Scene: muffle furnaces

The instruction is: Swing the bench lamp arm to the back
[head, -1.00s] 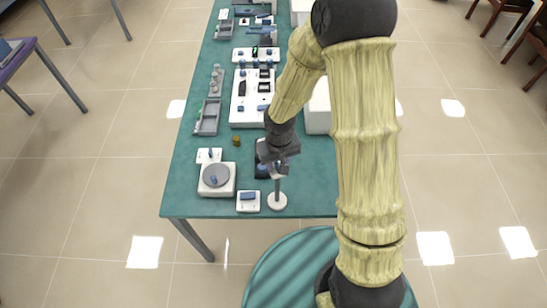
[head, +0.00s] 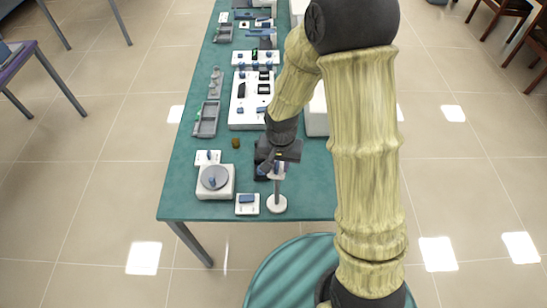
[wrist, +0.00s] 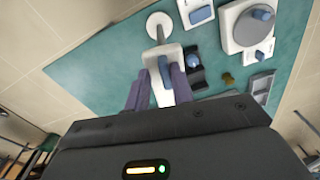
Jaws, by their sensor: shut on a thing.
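The bench lamp stands at the table's near edge, its round white base (head: 277,204) and thin upright post (head: 277,187) showing in the head view. The base also shows at the top of the wrist view (wrist: 160,25). My gripper (wrist: 159,88) is shut on the lamp arm, with one purple finger on each side. In the head view my gripper (head: 275,165) hides most of the lamp arm.
On the teal table (head: 180,190), a white device with a round grey plate (head: 214,177) and a small white box with a blue top (head: 247,203) stand left of the lamp. A small brown knob (head: 236,142) and a grey tray (head: 207,120) are farther back.

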